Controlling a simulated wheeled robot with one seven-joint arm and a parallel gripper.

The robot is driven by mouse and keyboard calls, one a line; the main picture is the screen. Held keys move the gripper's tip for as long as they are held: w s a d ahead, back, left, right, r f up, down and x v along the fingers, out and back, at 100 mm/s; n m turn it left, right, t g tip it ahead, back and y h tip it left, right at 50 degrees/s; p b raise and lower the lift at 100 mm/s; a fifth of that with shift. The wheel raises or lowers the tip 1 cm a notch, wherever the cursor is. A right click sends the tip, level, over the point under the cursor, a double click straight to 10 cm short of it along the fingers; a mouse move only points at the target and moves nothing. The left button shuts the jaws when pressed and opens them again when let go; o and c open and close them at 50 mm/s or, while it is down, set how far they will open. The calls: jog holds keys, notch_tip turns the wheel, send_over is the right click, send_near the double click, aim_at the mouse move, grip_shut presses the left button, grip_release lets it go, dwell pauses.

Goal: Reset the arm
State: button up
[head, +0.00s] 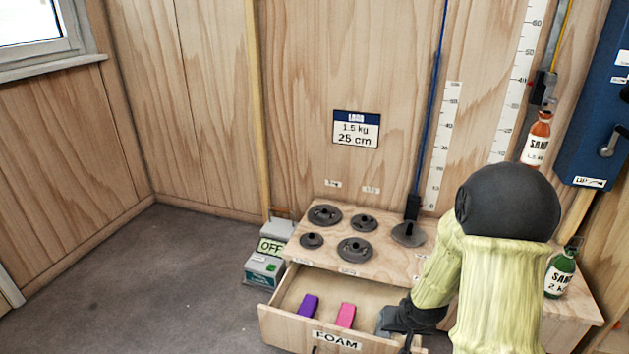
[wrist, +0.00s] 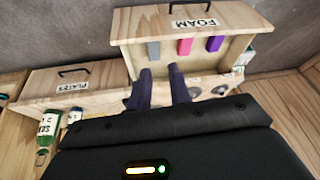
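My gripper (wrist: 160,71) shows in the wrist view with its two dark fingers apart and nothing between them. The fingers point toward the open FOAM drawer (wrist: 165,64). In the head view, my arm in its pale yellow cover reaches down at the right, and its dark end (head: 418,316) is over the drawer's right side. The fingertips are hard to make out there. The open drawer (head: 290,327) holds a purple block (head: 308,305), a pink block (head: 345,315) and a grey block (head: 384,321), partly hidden by my arm.
Several dark plates (head: 354,249) lie on the bench top (head: 390,260). A green bottle (head: 560,273) stands at its right; an orange bottle (head: 537,138) hangs above. A box marked OFF (head: 272,246) stands at the left of the bench. The left floor (head: 150,285) is clear.

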jog(key=s+a+r+n+g+p, duration=0.15)
jog(key=s+a+r+p, duration=0.3)
jog(key=s+r, duration=1)
notch_tip(320, 180, up, 39)
jog(key=w+p, duration=0.1)
jog(key=p, duration=3.5)
jog(key=shift+w+a+f+p, duration=0.2)
jog(key=shift+w+p, duration=0.1)
jog(key=shift+w, duration=0.1)
